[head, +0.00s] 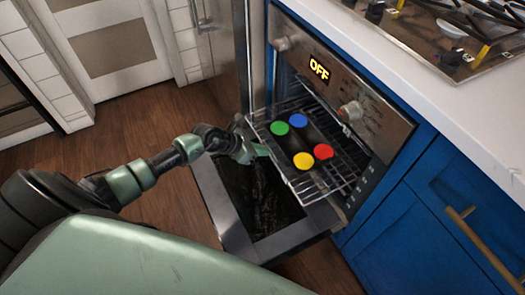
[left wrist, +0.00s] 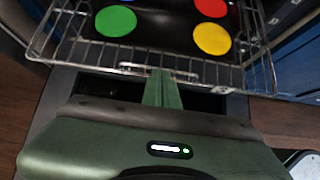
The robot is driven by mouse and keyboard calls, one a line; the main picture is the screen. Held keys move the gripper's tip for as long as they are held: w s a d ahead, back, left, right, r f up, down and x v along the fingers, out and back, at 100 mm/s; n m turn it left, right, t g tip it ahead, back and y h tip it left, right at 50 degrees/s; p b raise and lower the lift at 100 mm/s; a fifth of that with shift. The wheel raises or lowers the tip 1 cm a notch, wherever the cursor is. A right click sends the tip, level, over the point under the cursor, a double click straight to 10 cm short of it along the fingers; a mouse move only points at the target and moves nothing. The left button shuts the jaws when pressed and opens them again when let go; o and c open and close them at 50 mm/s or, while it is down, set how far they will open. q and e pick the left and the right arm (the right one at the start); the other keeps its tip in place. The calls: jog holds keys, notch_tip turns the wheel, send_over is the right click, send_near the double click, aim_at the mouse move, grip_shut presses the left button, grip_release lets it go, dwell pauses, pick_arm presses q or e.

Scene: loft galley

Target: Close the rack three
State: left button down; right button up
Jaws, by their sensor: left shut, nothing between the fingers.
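The wire rack (head: 345,178) is slid partly out of the oven (head: 362,112), above the lowered oven door (head: 290,237). A dark tray (head: 299,141) lies on the rack and bears green, blue, red and yellow discs. My left gripper (head: 258,151) is at the rack's outer front edge, shut with nothing held. In the left wrist view its fingers (left wrist: 160,88) point at the middle of the rack's front wires (left wrist: 110,52); I cannot tell whether they touch. My right gripper is not in view.
Blue cabinets (head: 425,215) and a pale counter (head: 440,90) with a gas hob stand to the right. A tall metallic appliance (head: 225,60) stands just left of the oven. Wooden floor (head: 165,215) is clear to the left. The oven display reads OFF.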

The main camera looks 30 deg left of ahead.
aim_at(317, 133)
pick_arm(q)
jog(key=shift+w, duration=0.15)
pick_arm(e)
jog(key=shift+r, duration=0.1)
